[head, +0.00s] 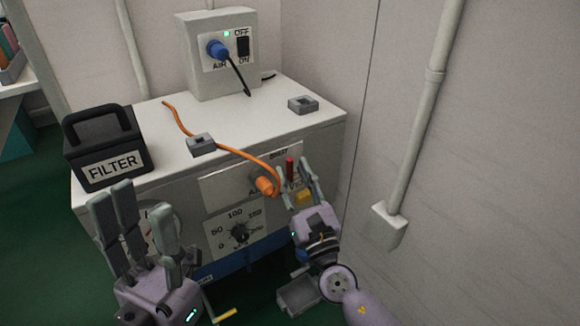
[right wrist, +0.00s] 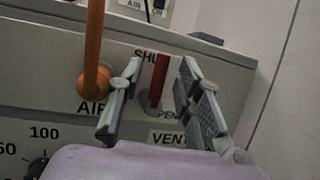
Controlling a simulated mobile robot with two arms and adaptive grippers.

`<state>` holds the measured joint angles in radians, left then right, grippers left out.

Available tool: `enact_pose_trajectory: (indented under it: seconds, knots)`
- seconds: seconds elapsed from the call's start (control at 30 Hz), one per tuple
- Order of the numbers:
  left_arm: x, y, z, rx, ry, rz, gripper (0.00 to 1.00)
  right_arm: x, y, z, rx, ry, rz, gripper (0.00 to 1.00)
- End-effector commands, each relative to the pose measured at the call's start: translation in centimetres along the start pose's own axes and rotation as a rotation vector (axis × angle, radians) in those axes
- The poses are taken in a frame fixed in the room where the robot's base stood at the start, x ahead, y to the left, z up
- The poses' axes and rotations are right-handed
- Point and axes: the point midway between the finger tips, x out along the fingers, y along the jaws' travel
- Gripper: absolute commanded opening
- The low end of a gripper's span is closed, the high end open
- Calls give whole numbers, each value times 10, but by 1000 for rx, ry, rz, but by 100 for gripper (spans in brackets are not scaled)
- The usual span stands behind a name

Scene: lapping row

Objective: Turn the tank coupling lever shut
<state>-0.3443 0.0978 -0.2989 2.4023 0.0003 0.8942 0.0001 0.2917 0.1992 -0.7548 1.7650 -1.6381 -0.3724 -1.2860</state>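The red lever (head: 290,168) stands on the cabinet front beside the orange hose coupling (head: 266,186). In the right wrist view the red lever (right wrist: 158,82) is nearly upright, with a partly hidden "SHU…" label above and a "…PEN" label below. My right gripper (head: 297,178) is at the lever, its fingers apart on either side of it. In the right wrist view a gap shows between the lever and the right-hand fingers; contact on the left cannot be told. My left gripper (head: 140,225) is open and empty in front of the cabinet's left part.
A black FILTER box (head: 105,150) and a grey air supply box (head: 222,60) stand on the cabinet top (head: 255,110). A dial (head: 239,233) is left of my right gripper. A wall with a pipe (head: 418,120) closes the right side. Grey blocks lie on top.

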Motion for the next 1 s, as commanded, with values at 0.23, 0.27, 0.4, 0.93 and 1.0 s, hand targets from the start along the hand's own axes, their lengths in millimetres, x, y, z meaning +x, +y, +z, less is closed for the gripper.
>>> enact_pose_trajectory:
  seconds: [0.23,0.27,0.4,0.93,1.0]
  knots:
    - [0,0,0,-1,1,2,40,-56,0,-1,-1,4,1,32]
    - [0,0,0,-1,1,2,40,-62,0,-2,-3,4,1,32]
    - [0,0,0,-1,2,2,40,-82,0,-1,-1,3,0,32]
    - [0,1,0,-1,2,3,40,-94,0,0,0,1,0,32]
    - [0,1,0,-1,2,3,40,-94,0,0,0,1,0,32]
